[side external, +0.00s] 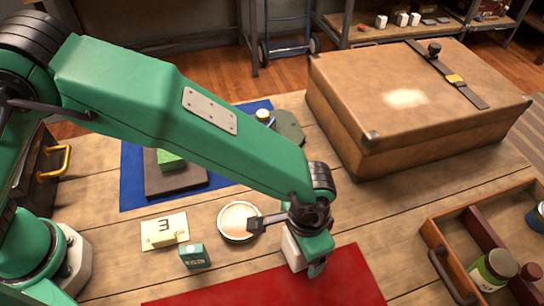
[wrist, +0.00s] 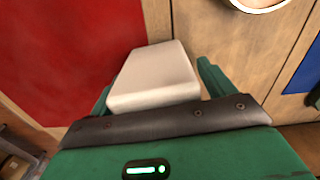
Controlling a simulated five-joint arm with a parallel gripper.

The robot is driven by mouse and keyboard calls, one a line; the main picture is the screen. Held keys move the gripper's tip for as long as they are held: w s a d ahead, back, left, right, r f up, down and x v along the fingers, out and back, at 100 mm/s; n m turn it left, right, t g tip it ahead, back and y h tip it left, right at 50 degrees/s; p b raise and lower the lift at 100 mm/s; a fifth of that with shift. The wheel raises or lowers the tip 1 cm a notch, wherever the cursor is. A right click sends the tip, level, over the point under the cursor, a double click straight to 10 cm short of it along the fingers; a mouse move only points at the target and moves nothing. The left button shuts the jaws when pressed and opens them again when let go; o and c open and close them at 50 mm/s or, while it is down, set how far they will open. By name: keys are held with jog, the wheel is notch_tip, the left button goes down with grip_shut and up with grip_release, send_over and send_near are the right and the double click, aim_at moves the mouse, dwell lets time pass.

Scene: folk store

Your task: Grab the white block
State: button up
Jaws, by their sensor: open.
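My gripper is lowered at the block. In the wrist view the white block (wrist: 155,75) lies between the two green fingers of my open gripper (wrist: 156,84). A narrow gap shows between the block and the right finger. The left finger is mostly hidden behind the block, so contact there cannot be told.
A round dish (side external: 238,221), a small green box (side external: 194,256) and a card marked 3 (side external: 163,231) lie left of the block. A brown case (side external: 400,100) stands behind right. A wooden tray (side external: 436,237) with jars is at right.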

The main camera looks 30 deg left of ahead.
jog(key=c, duration=1.1)
jog(key=shift+o, duration=0.2)
jog(key=shift+r, duration=0.2)
notch_tip(320, 180, up, 10)
jog(key=shift+f, duration=0.15)
